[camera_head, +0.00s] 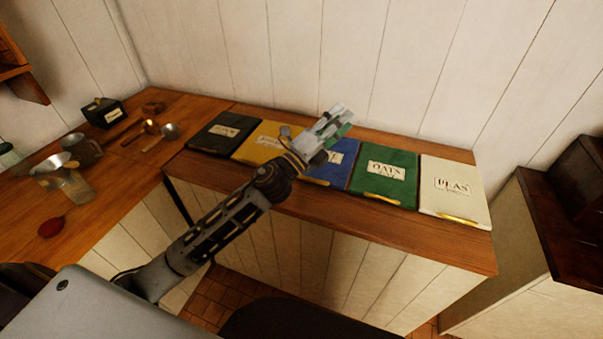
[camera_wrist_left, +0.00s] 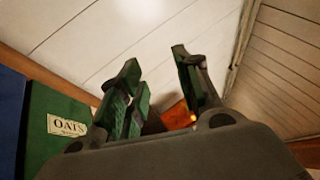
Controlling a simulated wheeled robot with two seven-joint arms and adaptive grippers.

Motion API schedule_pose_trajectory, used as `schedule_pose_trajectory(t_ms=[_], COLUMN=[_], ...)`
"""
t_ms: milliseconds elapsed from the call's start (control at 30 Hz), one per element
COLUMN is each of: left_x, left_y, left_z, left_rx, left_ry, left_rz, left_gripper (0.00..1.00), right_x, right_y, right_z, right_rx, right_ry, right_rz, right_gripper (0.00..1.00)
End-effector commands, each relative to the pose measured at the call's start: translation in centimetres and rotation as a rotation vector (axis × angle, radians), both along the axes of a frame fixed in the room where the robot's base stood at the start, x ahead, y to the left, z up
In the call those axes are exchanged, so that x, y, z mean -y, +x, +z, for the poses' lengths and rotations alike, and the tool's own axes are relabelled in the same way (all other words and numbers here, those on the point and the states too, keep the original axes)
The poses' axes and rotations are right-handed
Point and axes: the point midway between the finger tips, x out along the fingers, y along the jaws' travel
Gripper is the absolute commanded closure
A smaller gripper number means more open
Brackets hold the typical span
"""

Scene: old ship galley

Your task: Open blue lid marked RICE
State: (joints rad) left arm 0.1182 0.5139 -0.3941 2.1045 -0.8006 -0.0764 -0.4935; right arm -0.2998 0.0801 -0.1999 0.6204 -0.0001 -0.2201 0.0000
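The blue lid (camera_head: 341,172) lies flat and closed in the row of lids on the wooden counter, between the yellow and green lids. My left gripper and wrist cover much of it, and its label cannot be read in full. My left gripper (camera_head: 333,124) is over the back part of the blue lid in the head view, and its height above it is hard to judge. In the left wrist view the two fingers of my left gripper (camera_wrist_left: 160,90) stand apart with nothing between them. The blue lid (camera_wrist_left: 12,115) shows at that view's left edge. My right gripper is not in view.
Beside the blue lid are a green OATS lid (camera_head: 385,178), a white lid (camera_head: 455,190), a yellow lid (camera_head: 257,143) and a black lid (camera_head: 221,134). Metal cups (camera_head: 82,150) and a ladle (camera_head: 168,131) are on the left counter. A plank wall (camera_head: 400,60) rises behind.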

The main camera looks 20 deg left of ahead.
Motion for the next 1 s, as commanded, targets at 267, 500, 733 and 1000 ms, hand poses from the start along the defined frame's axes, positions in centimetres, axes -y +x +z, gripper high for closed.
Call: schedule_pose_trajectory(t_ms=[267,500,733,1000], left_x=[3.9,6.1,6.5,4.4], left_y=[-1.2,-2.3,-2.9,-2.8], left_z=[1.7,0.8,-1.5,-4.9], left_rx=[0.25,0.44,0.591,0.723], left_ry=[0.317,0.602,0.883,1.216], left_rz=[-0.147,-0.276,-0.403,-0.558], left_gripper=[0.66,0.66,0.66,0.66], right_x=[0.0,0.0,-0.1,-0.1], right_y=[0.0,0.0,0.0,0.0], right_z=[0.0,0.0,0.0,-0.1], right_rx=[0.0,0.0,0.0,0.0], right_ry=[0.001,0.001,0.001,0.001], right_rz=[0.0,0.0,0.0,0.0], right_gripper=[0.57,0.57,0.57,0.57])
